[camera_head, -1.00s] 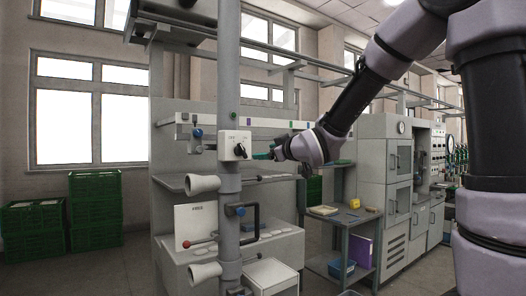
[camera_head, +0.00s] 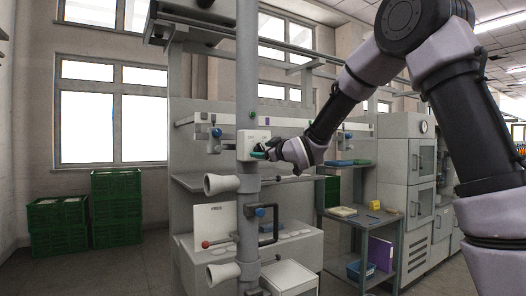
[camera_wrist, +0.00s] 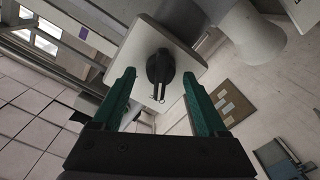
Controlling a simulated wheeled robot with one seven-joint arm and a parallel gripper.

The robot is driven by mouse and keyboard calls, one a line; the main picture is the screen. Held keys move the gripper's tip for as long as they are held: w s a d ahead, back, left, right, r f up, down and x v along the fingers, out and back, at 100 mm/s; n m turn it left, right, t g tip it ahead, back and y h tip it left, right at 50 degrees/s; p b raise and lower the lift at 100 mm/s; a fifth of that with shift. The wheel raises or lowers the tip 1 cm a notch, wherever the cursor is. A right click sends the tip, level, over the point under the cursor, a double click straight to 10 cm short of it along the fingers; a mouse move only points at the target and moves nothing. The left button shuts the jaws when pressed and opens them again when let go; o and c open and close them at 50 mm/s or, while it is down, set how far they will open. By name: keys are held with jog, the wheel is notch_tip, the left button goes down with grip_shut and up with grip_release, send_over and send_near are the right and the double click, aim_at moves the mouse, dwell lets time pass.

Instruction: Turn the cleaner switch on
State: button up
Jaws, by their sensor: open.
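The cleaner switch is a black rotary knob (camera_wrist: 160,68) with a pointer, on a white square plate (camera_wrist: 188,50) in the wrist view. In the head view its white box (camera_head: 246,136) is fixed to the grey vertical post, and my gripper hides the knob. My gripper (camera_wrist: 158,82) has two teal fingers, open, one on each side of the knob. Gaps show between the knob and both fingers. In the head view, my gripper (camera_head: 257,153) reaches in from the right, at the front of the box.
Two pale cones (camera_head: 222,184) stick out from the post below the switch box. A shelf cart (camera_head: 362,222) stands to the right; green crates (camera_head: 117,208) stand at the left.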

grip_shut()
jog(key=shift+m, duration=0.3)
jog(key=m, duration=0.5)
jog(key=shift+w+d, duration=0.1)
jog(key=m, duration=0.6)
jog(key=shift+d, duration=0.1)
jog(key=shift+w+m, duration=0.1)
jog(key=shift+m, duration=0.2)
dwell(0.4)
grip_release()
